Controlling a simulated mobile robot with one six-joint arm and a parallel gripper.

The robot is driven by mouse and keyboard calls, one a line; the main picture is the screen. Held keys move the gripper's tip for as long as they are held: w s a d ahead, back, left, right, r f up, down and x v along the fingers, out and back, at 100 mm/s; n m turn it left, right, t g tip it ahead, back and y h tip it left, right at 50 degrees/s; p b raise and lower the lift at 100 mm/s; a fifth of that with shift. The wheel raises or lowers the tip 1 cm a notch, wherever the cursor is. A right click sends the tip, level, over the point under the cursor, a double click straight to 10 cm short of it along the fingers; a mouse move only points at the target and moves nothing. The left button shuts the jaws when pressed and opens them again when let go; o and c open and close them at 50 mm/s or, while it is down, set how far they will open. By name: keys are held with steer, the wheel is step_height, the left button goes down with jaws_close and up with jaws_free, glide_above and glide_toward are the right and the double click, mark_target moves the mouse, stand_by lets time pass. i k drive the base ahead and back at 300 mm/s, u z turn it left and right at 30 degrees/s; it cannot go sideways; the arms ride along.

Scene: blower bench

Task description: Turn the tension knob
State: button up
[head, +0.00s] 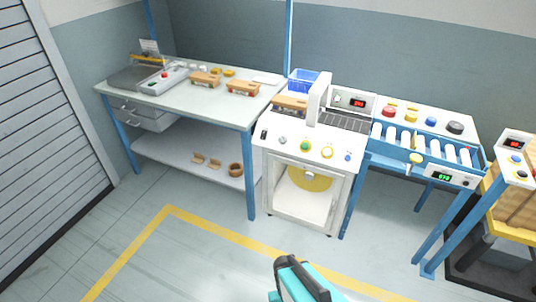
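No label for the tension knob is readable, so I cannot tell which control it is. The panel behind the roller conveyor has a large black knob (455,127) beside red, yellow and blue round controls. A yellow round part (416,158) sits at the conveyor's front, near a panel with a green display (443,177). A teal and dark part of my arm shows at the bottom edge; my gripper's fingertips are not visible.
A workbench (215,94) with wooden blocks and a grey device stands at the left. The white machine (300,195) stands in the middle, joined by the roller conveyor (433,148). A pallet with boxes (511,214) is at the right. The front floor is clear, marked by yellow tape (130,256).

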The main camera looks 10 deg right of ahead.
mark_target(283, 140)
steer(key=u, duration=0.15)
steer(key=k, duration=0.75)
steer(key=u, duration=0.85)
steer(key=i, duration=1.6)
steer(key=z, duration=0.55)
steer(key=i, duration=0.7)
steer(key=z, duration=0.4)
